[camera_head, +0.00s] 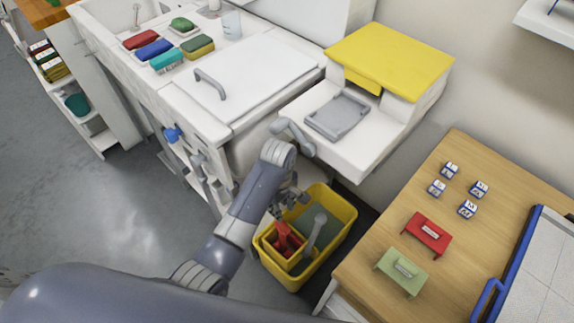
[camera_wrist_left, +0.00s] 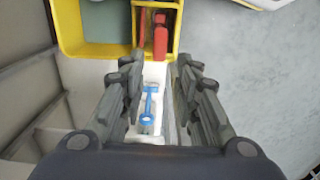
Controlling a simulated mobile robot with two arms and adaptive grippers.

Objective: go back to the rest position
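My left arm reaches in from the lower left of the head view. My right gripper is in neither view.
A white counter (camera_head: 255,75) with a lidded section stands behind the arm. A white unit with a yellow lid (camera_head: 390,55) and grey tray (camera_head: 340,115) adjoins it. A wooden table (camera_head: 450,235) with small blocks and red and green stands is at right. Open grey floor (camera_head: 110,215) lies left.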

